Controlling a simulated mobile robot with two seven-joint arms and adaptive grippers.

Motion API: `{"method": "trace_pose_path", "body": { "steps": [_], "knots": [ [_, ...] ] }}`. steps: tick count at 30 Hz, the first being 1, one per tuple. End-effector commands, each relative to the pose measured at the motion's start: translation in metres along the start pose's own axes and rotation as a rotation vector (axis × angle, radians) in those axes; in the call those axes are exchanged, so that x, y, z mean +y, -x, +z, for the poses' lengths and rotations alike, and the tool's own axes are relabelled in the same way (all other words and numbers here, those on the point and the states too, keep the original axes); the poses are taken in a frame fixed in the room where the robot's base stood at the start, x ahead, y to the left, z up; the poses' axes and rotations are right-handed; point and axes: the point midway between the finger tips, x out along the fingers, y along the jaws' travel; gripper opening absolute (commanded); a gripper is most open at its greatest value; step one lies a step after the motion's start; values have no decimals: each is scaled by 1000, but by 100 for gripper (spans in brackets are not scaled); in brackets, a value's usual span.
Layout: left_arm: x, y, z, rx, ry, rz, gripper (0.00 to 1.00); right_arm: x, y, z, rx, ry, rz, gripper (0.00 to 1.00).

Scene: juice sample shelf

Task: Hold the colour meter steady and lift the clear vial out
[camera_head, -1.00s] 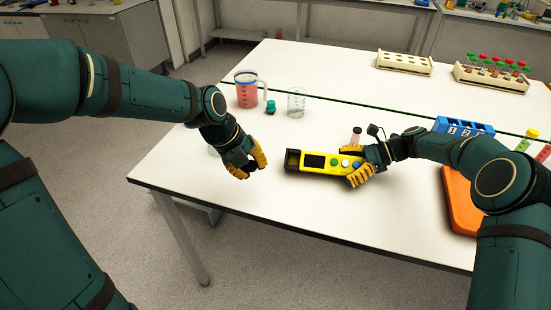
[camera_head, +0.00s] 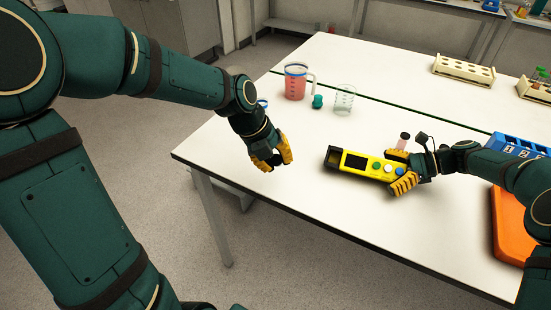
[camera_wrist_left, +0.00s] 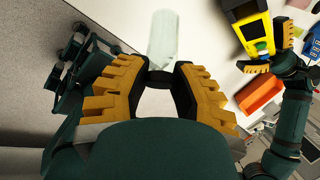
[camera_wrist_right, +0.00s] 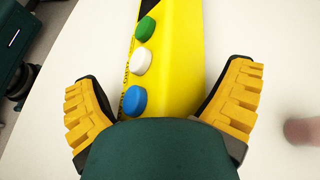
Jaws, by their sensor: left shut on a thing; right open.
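The yellow colour meter (camera_head: 370,165) lies on the white table, its dark end (camera_head: 334,156) towards the left; the inside of that end is too small to make out. My right gripper (camera_head: 403,181) is open at the meter's right end. In the right wrist view its fingers stand on either side of the yellow body (camera_wrist_right: 172,75), with gaps showing. My left gripper (camera_head: 276,160) is off to the left of the meter, by the table's left edge. In the left wrist view it is shut on the dark cap (camera_wrist_left: 159,79) of the clear vial (camera_wrist_left: 163,38).
A beaker of red liquid (camera_head: 296,84), a teal stopper (camera_head: 317,102) and an empty glass beaker (camera_head: 344,100) stand behind. A dark-capped vial (camera_head: 403,141) stands just behind the meter. A blue rack (camera_head: 520,146) and an orange tray (camera_head: 512,225) are at the right.

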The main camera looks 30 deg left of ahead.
Motion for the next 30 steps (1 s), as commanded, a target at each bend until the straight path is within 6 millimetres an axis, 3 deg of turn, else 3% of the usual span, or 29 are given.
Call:
{"method": "trace_pose_path", "body": {
  "steps": [1, 18, 24, 30],
  "knots": [
    [0, -1, 0, 0, 0, 0, 0, 4, 0, -12, 9, -16, 8, 100],
    [0, 0, 0, 0, 0, 0, 0, 2, 103, 0, 4, 0, -4, 100],
    [0, 0, 0, 0, 0, 0, 0, 2, 119, 1, 3, 1, -5, 100],
    [0, 0, 0, 0, 0, 0, 0, 2, 120, 2, 2, 2, -4, 100]
  ]
}}
